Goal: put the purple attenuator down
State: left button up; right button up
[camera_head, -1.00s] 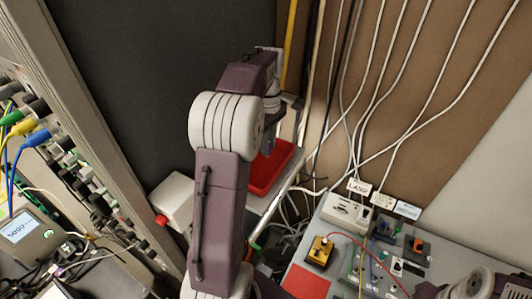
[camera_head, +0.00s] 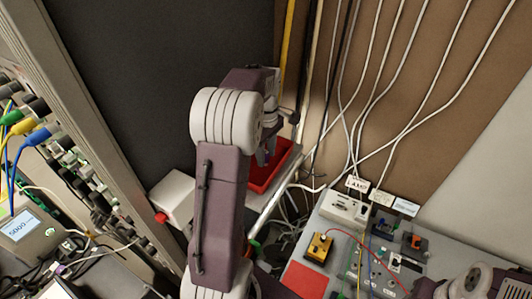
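My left arm rises through the middle of the view, and its gripper (camera_head: 266,154) points down over the red tray (camera_head: 284,172) behind the arm. The fingers are small, dark and partly covered by my wrist, so I cannot tell whether they are open or shut. I cannot make out the purple attenuator; it may be hidden by the arm or gripper. My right arm shows only in part at the lower right corner, and its gripper is not in view.
A grey bench (camera_head: 330,262) at the lower right holds a yellow box (camera_head: 320,248), a red square (camera_head: 305,281), a white box (camera_head: 345,208) and small wired devices. A rack with cables stands at left. A white box with a red button (camera_head: 174,196) sits beside my arm.

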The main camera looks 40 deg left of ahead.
aim_at(266, 152)
pick_arm(q)
jog(key=shift+r, duration=0.2)
notch_tip(266, 152, up, 12)
jog(key=shift+r+p, duration=0.2)
jog(key=shift+p, duration=0.2)
jog(key=s+d+f+m, duration=0.3)
jog(key=d+f+m, duration=0.7)
jog(key=f, duration=0.2)
jog(key=s+d+f+m+t, duration=0.1)
jog(key=s+d+f+m, duration=0.5)
jog(key=s+f, duration=0.3)
jog(key=shift+s+d+f+m, duration=0.15)
jog(key=shift+s+d+m, duration=0.05)
jog(key=shift+s+m, duration=0.6)
